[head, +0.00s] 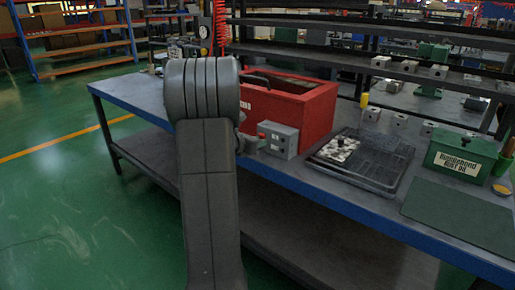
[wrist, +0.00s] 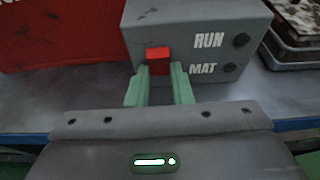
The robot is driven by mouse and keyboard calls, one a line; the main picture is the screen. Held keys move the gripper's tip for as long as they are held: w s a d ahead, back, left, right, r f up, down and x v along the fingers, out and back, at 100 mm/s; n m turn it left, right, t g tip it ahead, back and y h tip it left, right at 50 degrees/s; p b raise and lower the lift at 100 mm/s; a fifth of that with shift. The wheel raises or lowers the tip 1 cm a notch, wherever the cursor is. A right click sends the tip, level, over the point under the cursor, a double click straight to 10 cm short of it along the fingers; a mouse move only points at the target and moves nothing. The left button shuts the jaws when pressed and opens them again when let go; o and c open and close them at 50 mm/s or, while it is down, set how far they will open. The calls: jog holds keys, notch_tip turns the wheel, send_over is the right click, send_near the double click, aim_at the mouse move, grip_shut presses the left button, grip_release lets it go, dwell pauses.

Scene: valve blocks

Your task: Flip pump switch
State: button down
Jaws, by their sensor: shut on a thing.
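The pump switch is a small red toggle (wrist: 158,60) on the front of a grey control box (wrist: 205,20) lettered RUN and MAT. In the wrist view my gripper (wrist: 158,72) has its pale green fingers closed on the red toggle, one on each side. In the head view the grey box (head: 278,141) sits at the bench's front edge, against a red tank (head: 300,103). My arm hides part of the tank there, and my gripper's fingertips are hard to make out beside the box.
The blue-edged bench (head: 135,92) carries a black tray (head: 385,153) with a mottled part, a green box (head: 460,155), a green mat (head: 465,217) and several small metal blocks. A dark lower shelf (head: 300,220) lies below. Green floor is open at left.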

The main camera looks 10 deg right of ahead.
jog(key=c, duration=1.3)
grip_release()
jog(key=shift+a, duration=0.1)
jog(key=p+v, duration=0.2)
jog(key=v, duration=1.1)
jog(key=shift+s+a+r, duration=0.1)
jog(key=shift+s+a, duration=0.15)
jog(key=b+x, duration=0.2)
jog(key=x, duration=1.1)
jog(key=shift+w+d, duration=0.15)
jog(key=shift+d, duration=0.1)
jog(key=shift+w+d+p, duration=0.1)
jog(key=shift+p, duration=0.25)
jog(key=shift+f+b, duration=0.25)
jog(key=shift+b, duration=0.25)
